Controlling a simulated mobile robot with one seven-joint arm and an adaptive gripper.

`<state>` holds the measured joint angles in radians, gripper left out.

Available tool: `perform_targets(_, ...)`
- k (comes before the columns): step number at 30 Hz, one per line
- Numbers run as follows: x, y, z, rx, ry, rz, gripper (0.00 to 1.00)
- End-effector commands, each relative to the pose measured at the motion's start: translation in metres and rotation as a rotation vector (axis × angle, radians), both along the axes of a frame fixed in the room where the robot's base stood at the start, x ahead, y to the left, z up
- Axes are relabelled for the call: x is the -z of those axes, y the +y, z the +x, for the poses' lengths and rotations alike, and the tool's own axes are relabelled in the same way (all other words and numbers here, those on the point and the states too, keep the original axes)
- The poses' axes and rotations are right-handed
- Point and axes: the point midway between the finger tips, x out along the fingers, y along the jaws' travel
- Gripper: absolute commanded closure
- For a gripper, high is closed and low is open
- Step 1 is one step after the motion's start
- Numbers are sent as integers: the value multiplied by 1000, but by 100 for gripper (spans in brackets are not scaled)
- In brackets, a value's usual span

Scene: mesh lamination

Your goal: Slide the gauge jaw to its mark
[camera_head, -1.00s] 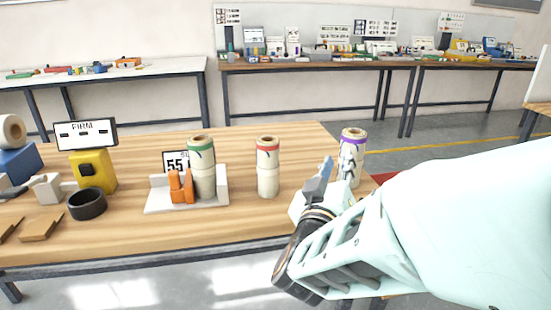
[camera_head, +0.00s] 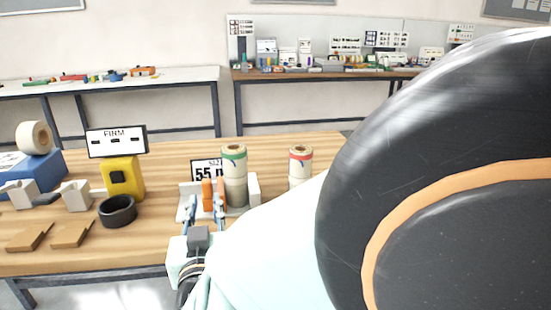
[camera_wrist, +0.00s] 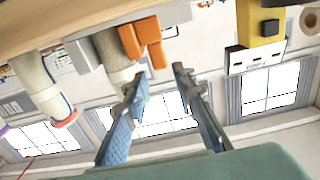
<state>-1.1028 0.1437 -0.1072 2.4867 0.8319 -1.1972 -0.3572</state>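The gauge has a white base (camera_head: 250,188) with an orange jaw (camera_head: 207,192) made of two upright pieces. A green-topped roll (camera_head: 234,175) stands on the base beside the jaw. A display reading "55" (camera_head: 203,172) is behind, partly hidden. My gripper (camera_head: 204,207) is in front of the jaw, open and empty. In the wrist view, which is upside down, my gripper (camera_wrist: 158,76) has its fingers apart, with the orange jaw (camera_wrist: 145,42) just beyond the tips. I cannot tell whether they touch. The jaw's mark cannot be made out.
A black ring (camera_head: 117,210), a yellow device (camera_head: 123,178) with a "FIRM" sign (camera_head: 116,142) and brown wedges (camera_head: 70,235) are left. My arm hides the table's right side.

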Motion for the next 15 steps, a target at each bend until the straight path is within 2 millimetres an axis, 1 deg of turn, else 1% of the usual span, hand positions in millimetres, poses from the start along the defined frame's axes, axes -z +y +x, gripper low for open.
perform_targets(1, 2, 1, 10, 4, -1, -1, 75)
perform_targets(3, 3, 4, 24, 5, -1, -1, 75)
perform_targets(9, 2, 12, 59, 4, -1, -2, 75)
perform_targets(12, 2, 16, 72, 3, 0, -2, 75)
perform_targets(15, 1, 18, 79, 2, 0, -1, 75)
